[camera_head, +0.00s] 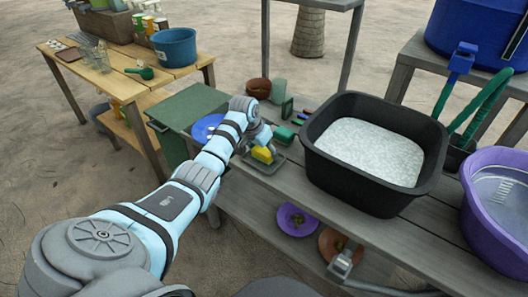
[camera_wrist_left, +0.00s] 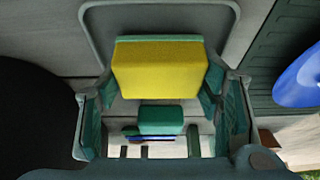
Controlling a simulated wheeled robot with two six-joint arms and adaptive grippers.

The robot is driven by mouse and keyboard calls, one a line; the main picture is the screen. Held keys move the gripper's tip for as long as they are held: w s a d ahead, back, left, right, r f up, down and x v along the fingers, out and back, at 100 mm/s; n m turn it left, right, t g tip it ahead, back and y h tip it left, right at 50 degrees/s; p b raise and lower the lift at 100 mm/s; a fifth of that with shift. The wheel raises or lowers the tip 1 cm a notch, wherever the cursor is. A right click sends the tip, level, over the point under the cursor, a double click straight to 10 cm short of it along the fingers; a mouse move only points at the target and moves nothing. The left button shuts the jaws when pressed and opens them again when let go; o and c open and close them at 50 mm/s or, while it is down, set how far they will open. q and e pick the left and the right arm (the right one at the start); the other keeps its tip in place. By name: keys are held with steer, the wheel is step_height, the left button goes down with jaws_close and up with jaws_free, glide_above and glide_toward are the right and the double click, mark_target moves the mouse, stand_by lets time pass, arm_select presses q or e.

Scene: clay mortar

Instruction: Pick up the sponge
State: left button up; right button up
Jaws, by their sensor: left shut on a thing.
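The yellow sponge (camera_head: 262,155) with a green layer is at the left end of the grey bench, over a small dark tray (camera_head: 268,168). My left gripper (camera_head: 262,146) reaches down to it and is shut on it. In the left wrist view the sponge (camera_wrist_left: 160,70) sits between the two fingers, in front of the tray rim (camera_wrist_left: 85,45). I cannot tell whether the sponge still touches the tray. My right gripper is not in view.
A black tub (camera_head: 318,150) with whitish contents stands right of the tray. A green block (camera_head: 284,133), pots and small coloured items lie behind. A blue plate (camera_head: 207,127) is left, on a green surface. A purple basin (camera_head: 495,240) stands far right.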

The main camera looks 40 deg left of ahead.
arm_select(q)
step_height(320, 180, up, 19)
steer(key=p, duration=0.4)
steer(key=shift+p, duration=0.3)
